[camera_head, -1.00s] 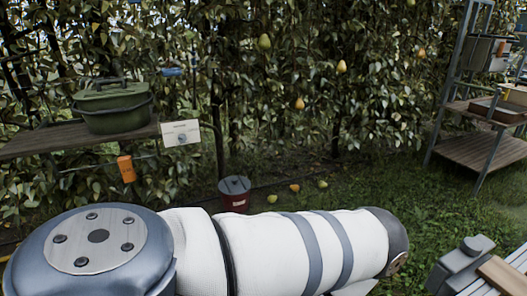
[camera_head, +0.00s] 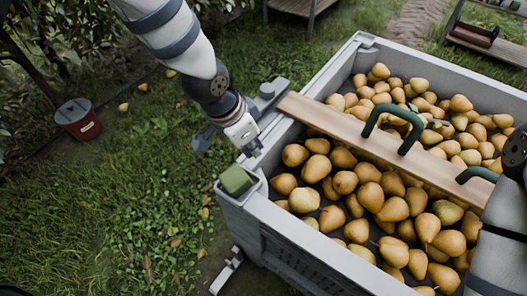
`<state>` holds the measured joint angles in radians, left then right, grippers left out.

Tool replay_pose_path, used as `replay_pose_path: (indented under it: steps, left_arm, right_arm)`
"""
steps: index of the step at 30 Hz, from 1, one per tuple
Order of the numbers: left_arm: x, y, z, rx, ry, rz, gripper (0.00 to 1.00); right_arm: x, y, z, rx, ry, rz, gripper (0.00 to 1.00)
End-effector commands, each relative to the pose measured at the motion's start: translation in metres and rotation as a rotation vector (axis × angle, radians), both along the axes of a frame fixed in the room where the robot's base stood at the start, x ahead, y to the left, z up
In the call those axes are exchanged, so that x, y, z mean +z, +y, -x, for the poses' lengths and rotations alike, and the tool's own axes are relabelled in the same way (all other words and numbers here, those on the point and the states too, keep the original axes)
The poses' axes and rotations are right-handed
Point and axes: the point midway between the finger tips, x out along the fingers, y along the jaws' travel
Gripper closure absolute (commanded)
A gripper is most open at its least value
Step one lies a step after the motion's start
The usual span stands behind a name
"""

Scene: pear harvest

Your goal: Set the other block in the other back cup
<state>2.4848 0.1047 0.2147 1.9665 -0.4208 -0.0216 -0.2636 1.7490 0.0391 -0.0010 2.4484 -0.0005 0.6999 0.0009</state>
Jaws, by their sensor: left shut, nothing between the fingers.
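A green block (camera_head: 237,180) sits at the cup (camera_head: 256,187) on the near-left corner of the crate. How deep it sits is not clear. Another corner fitting (camera_head: 364,40) shows at the far corner of the crate; whether it holds anything is too small to tell. My left gripper (camera_head: 203,138) is shut and empty, over the grass just outside the crate's left wall, up and left of the green block and apart from it. No second loose block is clear in view. My right arm shows at the right edge, with its gripper out of view.
The grey crate (camera_head: 331,257) is full of pears (camera_head: 390,208). A wooden plank (camera_head: 345,129) with green handles (camera_head: 398,117) spans it, beside a grey bracket (camera_head: 269,92) on the rim. A red bucket (camera_head: 78,122) stands on the grass at left. Shelves stand at the back.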

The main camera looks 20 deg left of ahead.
Motion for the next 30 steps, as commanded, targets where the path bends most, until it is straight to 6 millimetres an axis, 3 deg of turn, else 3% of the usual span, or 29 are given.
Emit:
replay_pose_path:
  steps: [3, 6, 20, 23, 30]
  left_arm:
    - [0.013, -0.001, -0.014, -0.031, -0.029, -0.012, 1.00]
    - [0.007, -0.002, -0.016, -0.036, -0.030, -0.015, 1.00]
    - [-0.087, -0.023, -0.037, -0.034, -0.025, -0.013, 1.00]
    - [-0.076, -0.010, -0.026, -0.032, -0.035, -0.015, 1.00]
    - [-0.078, 0.004, -0.010, -0.033, -0.034, -0.014, 1.00]
  right_arm:
    - [-0.001, 0.000, 0.002, 0.001, 0.006, -0.001, 0.60]
    - [-0.003, 0.000, 0.004, 0.001, 0.013, -0.001, 0.60]
    - [-0.025, 0.000, 0.025, 0.003, 0.082, 0.000, 0.60]
    - [-0.015, 0.000, 0.016, 0.002, 0.052, -0.001, 0.60]
    - [-0.010, 0.000, 0.010, 0.002, 0.034, -0.001, 0.60]
